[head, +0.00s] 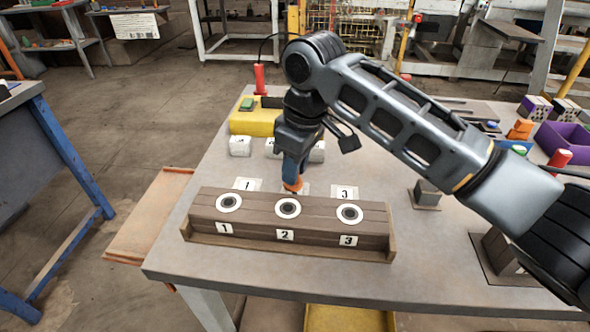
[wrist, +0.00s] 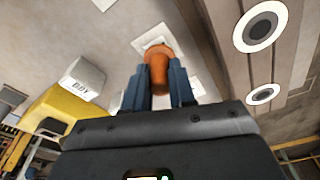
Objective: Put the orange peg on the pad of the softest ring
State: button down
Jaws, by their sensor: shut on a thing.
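I cannot tell whether the peg touches the surface. The brick has three white rings with dark centres: ring 1 (head: 229,202), ring 2 (head: 288,208) and ring 3 (head: 349,213). Pad 1 (head: 247,184) and pad 3 (head: 344,192) lie behind the brick; the middle pad is mostly hidden by my gripper.
White blocks (head: 240,146) stand behind the pads, near a yellow box (head: 253,122). A red-handled tool (head: 259,78) stands further back. A grey block (head: 427,192) and a purple bin (head: 567,143) are at the right. Clear table lies between brick and grey block.

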jog(key=shift+f, duration=0.65)
jog(key=c, duration=0.9)
grip_release()
jog(key=shift+f, duration=0.1)
jog(key=shift+c, duration=0.2)
notch_tip(320, 180, up, 12)
jog(key=d, duration=0.1)
jog(key=shift+s+d, duration=0.35)
jog(key=shift+s, duration=0.05)
